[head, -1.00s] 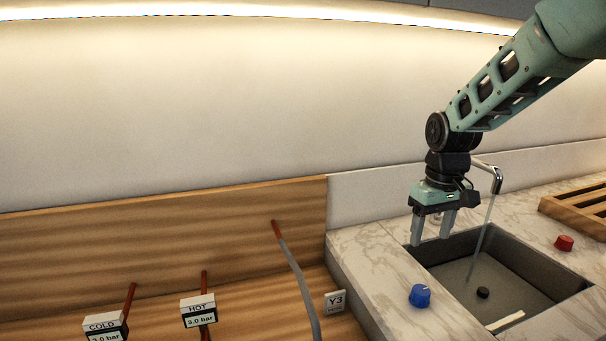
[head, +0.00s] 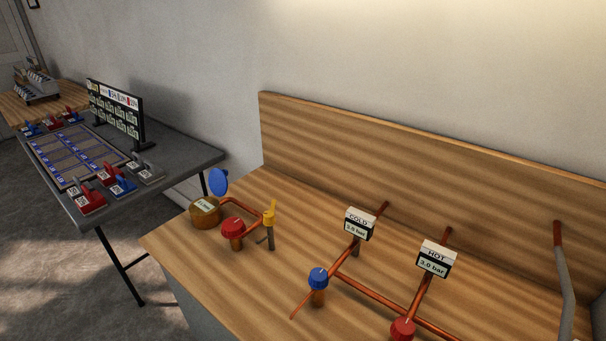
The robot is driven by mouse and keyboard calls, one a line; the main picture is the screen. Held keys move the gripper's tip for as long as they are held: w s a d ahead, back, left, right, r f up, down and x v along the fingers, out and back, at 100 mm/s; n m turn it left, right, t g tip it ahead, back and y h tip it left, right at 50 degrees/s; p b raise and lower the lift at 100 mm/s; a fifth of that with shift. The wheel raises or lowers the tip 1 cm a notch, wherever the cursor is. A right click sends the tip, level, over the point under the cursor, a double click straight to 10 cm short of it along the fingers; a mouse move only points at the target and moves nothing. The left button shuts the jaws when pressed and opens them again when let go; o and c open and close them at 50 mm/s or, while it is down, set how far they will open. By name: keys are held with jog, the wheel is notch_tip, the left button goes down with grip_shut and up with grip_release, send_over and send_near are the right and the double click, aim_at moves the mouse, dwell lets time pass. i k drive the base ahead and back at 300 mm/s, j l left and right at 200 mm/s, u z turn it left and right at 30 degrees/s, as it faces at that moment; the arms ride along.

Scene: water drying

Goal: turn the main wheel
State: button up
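A red round wheel (head: 232,228) sits on a copper-coloured stem at the left end of the wooden bench's pipework. Beside it stands a round brass-coloured meter (head: 205,212) with a small display and a raised blue disc (head: 219,181) behind it. A yellow lever (head: 270,213) stands upright just right of the red wheel. Farther right are a blue knob (head: 318,278) on the COLD pipe and another red knob (head: 403,328) on the HOT pipe, cut by the bottom edge. No label names the main wheel. My gripper is out of view.
The COLD gauge (head: 359,223) and HOT gauge (head: 436,258) both read 3.0 bar. A wooden backboard (head: 400,150) rises behind the pipes. A dark folding table (head: 180,160) with a board and colored blocks stands left, beyond a floor gap.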

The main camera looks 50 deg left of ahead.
aim_at(234, 227)
jog(key=k+u, duration=0.25)
jog(key=k, duration=0.2)
jog(key=u, duration=1.6)
jog(key=i+j+u, duration=0.15)
jog(key=i+j, duration=0.15)
jog(key=i+j+u, duration=0.1)
jog(key=i+j, duration=0.15)
jog(key=i, duration=0.15)
